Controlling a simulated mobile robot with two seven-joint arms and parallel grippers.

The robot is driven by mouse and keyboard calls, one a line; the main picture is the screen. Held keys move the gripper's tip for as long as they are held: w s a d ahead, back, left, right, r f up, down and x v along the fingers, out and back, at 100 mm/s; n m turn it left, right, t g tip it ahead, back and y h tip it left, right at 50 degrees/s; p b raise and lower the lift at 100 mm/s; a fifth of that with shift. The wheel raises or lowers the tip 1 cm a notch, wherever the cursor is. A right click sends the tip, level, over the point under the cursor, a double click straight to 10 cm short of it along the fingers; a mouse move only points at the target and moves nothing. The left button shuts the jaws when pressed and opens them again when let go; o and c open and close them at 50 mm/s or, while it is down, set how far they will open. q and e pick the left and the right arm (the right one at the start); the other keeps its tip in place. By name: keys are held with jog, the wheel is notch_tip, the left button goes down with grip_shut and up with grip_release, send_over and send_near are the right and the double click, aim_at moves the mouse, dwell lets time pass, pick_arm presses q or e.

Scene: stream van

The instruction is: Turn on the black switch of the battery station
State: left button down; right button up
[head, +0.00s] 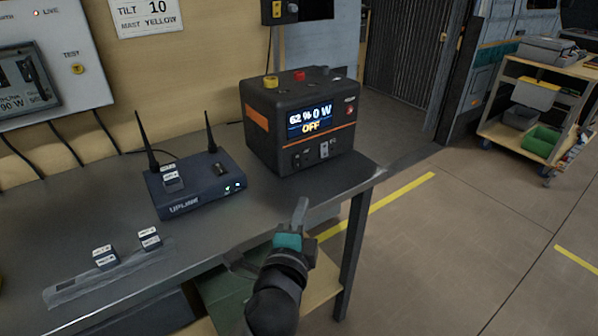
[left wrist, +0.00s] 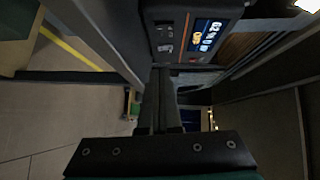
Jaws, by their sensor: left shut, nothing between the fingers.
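The battery station (head: 300,120) is a black box with orange trim on the right end of the workbench. Its screen (head: 310,120) reads 62 %, 0 W and OFF. Small controls sit low on its front, including a dark one (head: 297,160) and a pale one (head: 324,149); I cannot tell for sure which is the black switch. My left gripper (head: 301,208) is shut and empty, in front of and below the station, apart from it. In the left wrist view the shut fingers (left wrist: 160,100) point toward the station (left wrist: 170,15). My right gripper is not in view.
A blue router (head: 195,186) with two antennas stands left of the station. Several small labelled blocks (head: 106,257) are on the bench (head: 60,215) at the front left. The bench's right edge is near my gripper. A cart (head: 540,100) stands far right; the floor between is clear.

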pick_arm(q)
jog(key=b, duration=0.4)
send_near(300, 166)
jog(key=w+d, duration=0.2)
jog(key=d, duration=0.1)
jog(key=shift+w+d, duration=0.3)
jog(key=shift+w+a+f, duration=0.1)
jog(key=shift+w+a, duration=0.15)
jog(key=shift+w, duration=0.2)
jog(key=shift+w+a+f, duration=0.1)
jog(key=shift+w+a, duration=0.15)
jog(key=shift+w, duration=0.2)
jog(key=shift+w+a+b, duration=0.55)
jog(key=shift+w+a, duration=0.1)
jog(key=shift+w, duration=0.2)
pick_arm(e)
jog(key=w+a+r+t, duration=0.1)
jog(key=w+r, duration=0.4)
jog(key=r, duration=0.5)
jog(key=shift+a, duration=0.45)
pick_arm(q)
jog(key=shift+f, duration=0.15)
jog(key=shift+w+a+b, duration=0.15)
jog(key=shift+w+b, duration=0.05)
jog(key=shift+b, duration=0.3)
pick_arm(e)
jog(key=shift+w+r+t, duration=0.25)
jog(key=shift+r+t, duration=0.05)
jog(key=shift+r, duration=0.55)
